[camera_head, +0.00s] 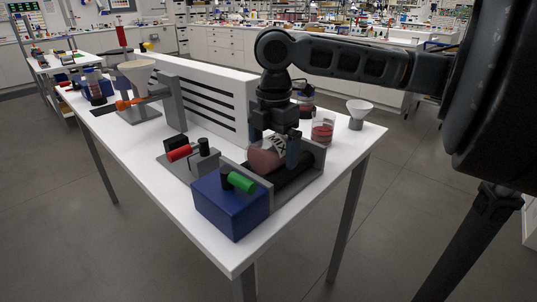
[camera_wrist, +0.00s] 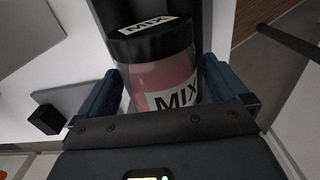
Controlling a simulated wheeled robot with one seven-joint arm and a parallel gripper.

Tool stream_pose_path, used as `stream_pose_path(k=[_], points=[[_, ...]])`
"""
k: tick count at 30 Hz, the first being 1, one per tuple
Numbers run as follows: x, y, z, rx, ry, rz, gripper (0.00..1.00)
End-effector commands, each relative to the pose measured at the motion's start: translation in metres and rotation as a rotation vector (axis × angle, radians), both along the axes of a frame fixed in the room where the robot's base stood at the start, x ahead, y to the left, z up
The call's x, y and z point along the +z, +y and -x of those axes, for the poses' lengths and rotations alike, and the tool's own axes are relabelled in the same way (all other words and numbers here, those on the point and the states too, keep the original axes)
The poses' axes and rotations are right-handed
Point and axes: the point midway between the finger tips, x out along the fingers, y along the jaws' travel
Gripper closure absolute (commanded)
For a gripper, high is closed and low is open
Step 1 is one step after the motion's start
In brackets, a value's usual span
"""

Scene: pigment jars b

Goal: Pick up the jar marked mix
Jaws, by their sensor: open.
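The jar marked MIX (camera_wrist: 155,72) has a dark lid, a clear wall and pink contents, with MIX labels on its lid and side. In the head view the jar (camera_head: 263,160) lies tilted over the black bed of a grey-walled machine (camera_head: 296,183). My gripper (camera_head: 272,148) is over the jar from above, with one finger on each side of it. In the wrist view the blue finger pads of my gripper (camera_wrist: 150,88) stand on both sides of the jar, open. A narrow gap shows by the pads; contact cannot be told.
A blue box (camera_head: 230,208) with a green-handled knob (camera_head: 241,182) is at the machine's front end. A red handle (camera_head: 180,153) is to the left. A white slotted panel (camera_head: 205,95) stands behind. A red-filled jar (camera_head: 322,129) and a white funnel (camera_head: 360,110) stand to the right.

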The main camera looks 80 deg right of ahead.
Motion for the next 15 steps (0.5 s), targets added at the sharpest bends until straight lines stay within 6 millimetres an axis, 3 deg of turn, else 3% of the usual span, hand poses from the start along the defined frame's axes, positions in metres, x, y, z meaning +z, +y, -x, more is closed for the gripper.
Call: stream_pose_path(k=[2, 15], points=[[0.0001, 0.0000, 0.0000, 0.000, 0.000, 0.000, 0.06], [0.0003, 0.0000, -0.0001, 0.000, 0.000, 0.000, 0.48]])
